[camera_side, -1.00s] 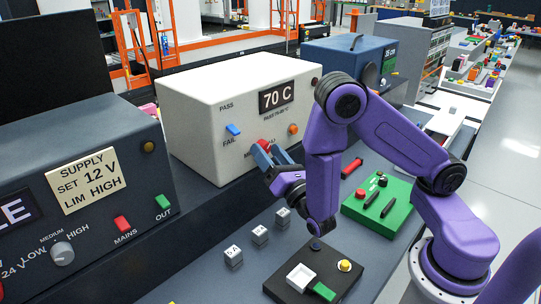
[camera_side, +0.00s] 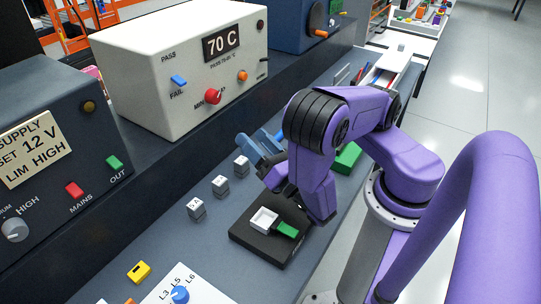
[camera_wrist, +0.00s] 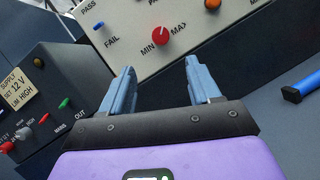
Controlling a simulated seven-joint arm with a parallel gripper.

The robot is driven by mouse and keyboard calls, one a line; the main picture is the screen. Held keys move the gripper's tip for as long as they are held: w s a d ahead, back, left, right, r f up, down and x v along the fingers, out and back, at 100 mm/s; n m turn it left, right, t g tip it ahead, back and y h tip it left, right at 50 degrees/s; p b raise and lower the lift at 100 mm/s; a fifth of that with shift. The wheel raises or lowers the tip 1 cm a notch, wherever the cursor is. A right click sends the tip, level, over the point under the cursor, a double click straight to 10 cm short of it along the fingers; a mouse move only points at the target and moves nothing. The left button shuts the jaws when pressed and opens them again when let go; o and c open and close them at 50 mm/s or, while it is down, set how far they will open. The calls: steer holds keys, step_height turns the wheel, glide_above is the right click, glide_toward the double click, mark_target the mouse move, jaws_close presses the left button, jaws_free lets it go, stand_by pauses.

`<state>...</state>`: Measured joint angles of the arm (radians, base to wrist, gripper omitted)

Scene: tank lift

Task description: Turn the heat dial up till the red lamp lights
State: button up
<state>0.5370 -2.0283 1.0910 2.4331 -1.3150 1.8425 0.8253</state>
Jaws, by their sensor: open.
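The white box (camera_side: 150,95) has a display (camera_side: 221,43) reading 70 C. The red dial (camera_side: 212,97) is on its front, between MIN and MAX marks; the dial also shows in the wrist view (camera_wrist: 160,36). The dial's exact setting is hard to read. A small round lamp (camera_side: 261,25) at the box's upper right looks dark, not lit. My gripper (camera_side: 253,138) is open and empty, in front of the box and apart from the dial. In the wrist view its two blue-grey fingers (camera_wrist: 159,66) stand wide apart, below the dial.
A blue switch (camera_side: 178,80) marked PASS and FAIL and an orange knob (camera_side: 242,76) share the box's front. A dark supply unit (camera_side: 60,165) stands left. Several small grey cubes (camera_side: 219,185) and a black plate (camera_side: 246,231) lie on the bench below.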

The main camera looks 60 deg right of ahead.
steer(key=shift+v, duration=2.25)
steer(key=shift+d+r, duration=0.1)
steer(key=s+d+m+g+h, duration=0.2)
steer(key=d+m+g+h, duration=0.3)
steer(key=g, duration=0.3)
steer(key=s+d+m+g+h, duration=0.25)
steer(key=d+m+g, duration=0.25)
steer(key=m+g, duration=0.25)
steer(key=s+a+r+m+g+y, duration=0.3)
steer(key=s+a+g+y, duration=0.3)
steer(key=y, duration=0.6)
steer(key=shift+r, duration=0.85)
steer(key=shift+s+m+y, duration=0.15)
steer(key=shift+m+y, duration=0.1)
